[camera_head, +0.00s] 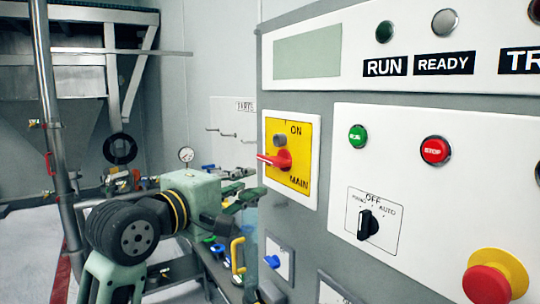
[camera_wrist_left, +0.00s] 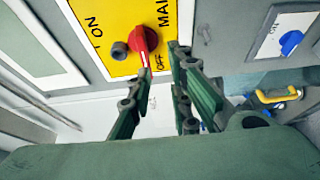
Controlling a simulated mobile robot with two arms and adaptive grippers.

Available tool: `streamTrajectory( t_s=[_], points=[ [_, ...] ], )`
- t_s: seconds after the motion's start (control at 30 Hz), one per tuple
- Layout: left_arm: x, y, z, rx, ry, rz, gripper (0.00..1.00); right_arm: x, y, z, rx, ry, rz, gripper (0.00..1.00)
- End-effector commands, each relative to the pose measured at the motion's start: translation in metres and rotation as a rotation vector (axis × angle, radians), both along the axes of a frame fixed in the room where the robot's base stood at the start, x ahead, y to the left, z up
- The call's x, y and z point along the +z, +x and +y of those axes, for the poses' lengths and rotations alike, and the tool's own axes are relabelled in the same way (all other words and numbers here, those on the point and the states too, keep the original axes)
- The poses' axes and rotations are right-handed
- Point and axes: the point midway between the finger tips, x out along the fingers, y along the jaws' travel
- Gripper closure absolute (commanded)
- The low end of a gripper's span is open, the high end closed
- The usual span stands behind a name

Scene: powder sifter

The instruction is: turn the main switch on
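The main switch is a red rotary knob (camera_head: 276,160) on a yellow plate (camera_head: 300,133) marked ON and MAIN. Its white-tipped handle points left in the head view. In the left wrist view the red knob (camera_wrist_left: 140,40) points toward the OFF label. My left gripper (camera_head: 250,193) is just left of and below the knob in the head view. In the left wrist view its two green fingers (camera_wrist_left: 160,65) are spread with a gap between them, their tips close to the knob, and nothing is held. I cannot tell whether a tip touches the plate. My right gripper is not in view.
The grey control panel (camera_head: 295,225) fills the right side. It carries a green button (camera_head: 357,136), a red STOP button (camera_head: 435,150), a black selector (camera_head: 368,224) and a red emergency button (camera_head: 495,278). A blue knob (camera_head: 272,261) sits below the main switch.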

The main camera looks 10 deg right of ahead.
Motion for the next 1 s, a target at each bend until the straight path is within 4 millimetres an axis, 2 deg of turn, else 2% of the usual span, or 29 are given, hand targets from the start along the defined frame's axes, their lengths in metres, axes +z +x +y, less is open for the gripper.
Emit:
streamTrajectory(
  t_s=[0.03, 0.07, 0.2, 0.6, 1.0],
  points=[
    [0.014, -0.008, -0.002, -0.012, -0.01, -0.007, 0.82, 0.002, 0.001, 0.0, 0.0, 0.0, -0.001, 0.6],
    [0.019, -0.012, -0.004, -0.017, -0.014, -0.009, 0.82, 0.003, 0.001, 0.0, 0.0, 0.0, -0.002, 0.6],
    [0.027, -0.01, -0.013, -0.027, -0.024, -0.005, 0.82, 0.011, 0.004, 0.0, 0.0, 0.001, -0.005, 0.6],
    [0.027, 0.031, -0.056, -0.024, -0.022, -0.007, 0.82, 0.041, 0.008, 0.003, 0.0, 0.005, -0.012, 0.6],
    [0.024, 0.036, -0.062, -0.023, -0.023, -0.01, 0.82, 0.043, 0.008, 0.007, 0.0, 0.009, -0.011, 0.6]
  ],
)
